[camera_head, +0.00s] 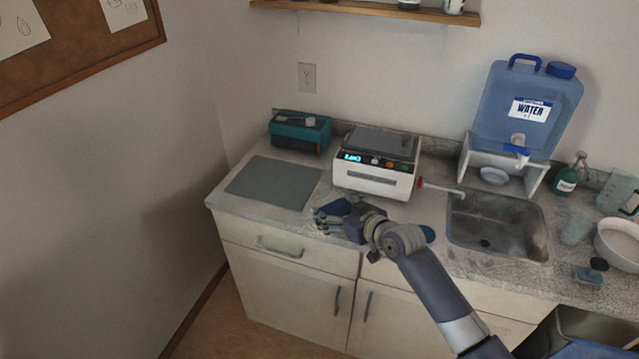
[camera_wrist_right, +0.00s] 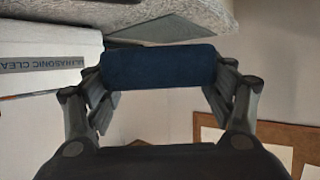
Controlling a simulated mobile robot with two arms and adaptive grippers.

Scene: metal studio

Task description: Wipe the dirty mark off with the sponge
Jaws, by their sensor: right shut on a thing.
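My right gripper (camera_head: 330,217) is shut on a dark blue sponge (camera_head: 337,207) at the front of the counter, before the white cleaner and near the right end of the grey-green mat (camera_head: 275,183). In the right wrist view, the sponge (camera_wrist_right: 158,67) lies crosswise between both fingers of the right gripper (camera_wrist_right: 160,85). I cannot tell if the sponge touches the counter (camera_head: 232,204). I cannot make out a dirty mark; the hand and arm hide part of the counter. My left gripper is not in view.
The white ultrasonic cleaner (camera_head: 375,180) stands behind the hand. A teal box (camera_head: 300,132) sits at the back left. A sink (camera_head: 497,226) is to the right, below a blue water container (camera_head: 525,110). A green bottle (camera_head: 566,181) and a bowl (camera_head: 620,243) stand farther right.

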